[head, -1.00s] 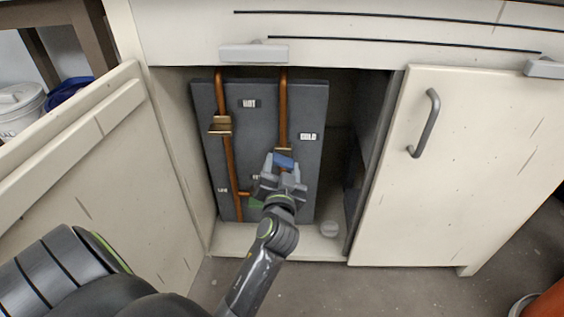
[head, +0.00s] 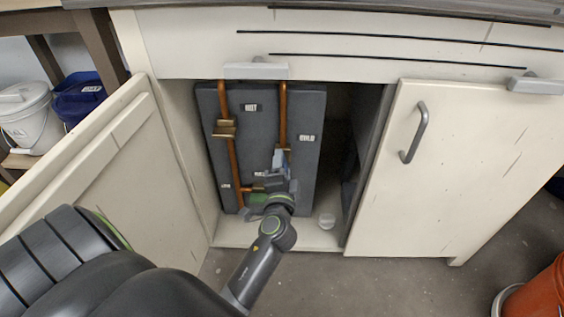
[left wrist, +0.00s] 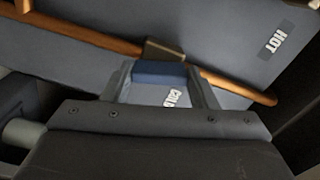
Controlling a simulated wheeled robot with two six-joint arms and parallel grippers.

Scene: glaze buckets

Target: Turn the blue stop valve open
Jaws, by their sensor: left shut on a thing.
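The blue stop valve handle (left wrist: 159,73) shows in the left wrist view between the two fingers of my left gripper (left wrist: 160,85). The fingers are shut on it from both sides. A brass valve body (left wrist: 163,50) sits just behind it on the copper pipe. In the head view my left gripper (head: 281,168) is inside the open cabinet at the right-hand copper pipe (head: 283,105), below the COLD label (head: 307,138). There the gripper hides most of the handle. My right gripper is not in view.
The grey panel (head: 262,130) also carries a left copper pipe with a brass fitting (head: 224,128) and a HOT label. A white bucket (head: 28,118) and orange bucket (head: 540,295) stand outside.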

